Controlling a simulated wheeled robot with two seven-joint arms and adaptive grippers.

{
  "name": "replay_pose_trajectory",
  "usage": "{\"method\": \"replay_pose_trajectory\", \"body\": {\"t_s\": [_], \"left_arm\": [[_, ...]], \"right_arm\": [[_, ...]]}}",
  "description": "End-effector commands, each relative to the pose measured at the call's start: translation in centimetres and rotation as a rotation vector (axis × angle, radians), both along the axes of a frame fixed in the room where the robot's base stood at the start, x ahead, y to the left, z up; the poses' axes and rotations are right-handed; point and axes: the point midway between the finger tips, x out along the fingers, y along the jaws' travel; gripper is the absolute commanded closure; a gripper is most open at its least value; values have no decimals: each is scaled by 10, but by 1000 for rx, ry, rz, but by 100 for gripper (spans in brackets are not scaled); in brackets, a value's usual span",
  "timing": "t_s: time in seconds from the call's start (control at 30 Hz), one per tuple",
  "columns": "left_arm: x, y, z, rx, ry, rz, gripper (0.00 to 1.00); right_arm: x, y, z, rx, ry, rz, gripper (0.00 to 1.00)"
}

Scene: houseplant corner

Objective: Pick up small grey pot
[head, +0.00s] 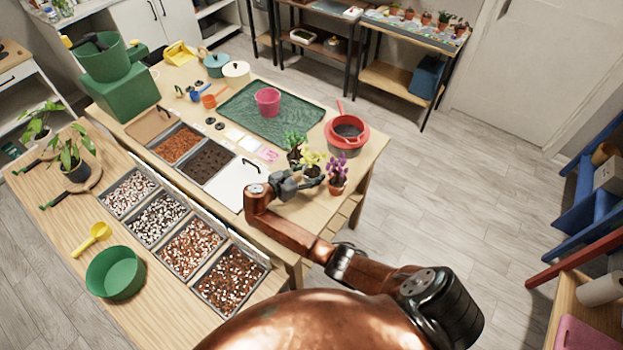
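My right gripper (312,183) is at the near right part of the potting table, low beside a cluster of small potted plants. A plant with yellow flowers (311,158) stands right behind the fingers. Its small dark grey pot (313,171) is partly hidden by the gripper. I cannot tell whether the fingers touch the pot or are open or shut. A green plant in a dark pot (294,156) is just behind it. A purple-flowered plant in a terracotta pot (336,185) is close on the right. My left gripper is not in view.
A green mat (240,107) bears a pink pot (268,101). Trays of soil and gravel (190,248) lie left. A larger dark-potted plant (77,168) stands at far left.

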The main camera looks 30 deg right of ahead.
Motion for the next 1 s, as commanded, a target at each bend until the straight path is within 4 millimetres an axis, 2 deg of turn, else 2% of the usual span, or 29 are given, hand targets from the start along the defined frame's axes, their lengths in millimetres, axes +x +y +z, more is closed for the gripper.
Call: {"method": "replay_pose_trajectory", "body": {"t_s": [0.1, 0.47, 0.73, 1.0], "left_arm": [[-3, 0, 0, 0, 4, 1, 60], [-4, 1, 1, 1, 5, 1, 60], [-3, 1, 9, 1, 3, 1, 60], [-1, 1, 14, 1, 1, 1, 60]], "right_arm": [[0, 0, 0, 0, 0, 0, 65], [0, 0, 6, 0, -1, 1, 65], [1, 1, 36, 1, -4, 0, 65], [7, 36, 75, 2, -4, 2, 65]]}}
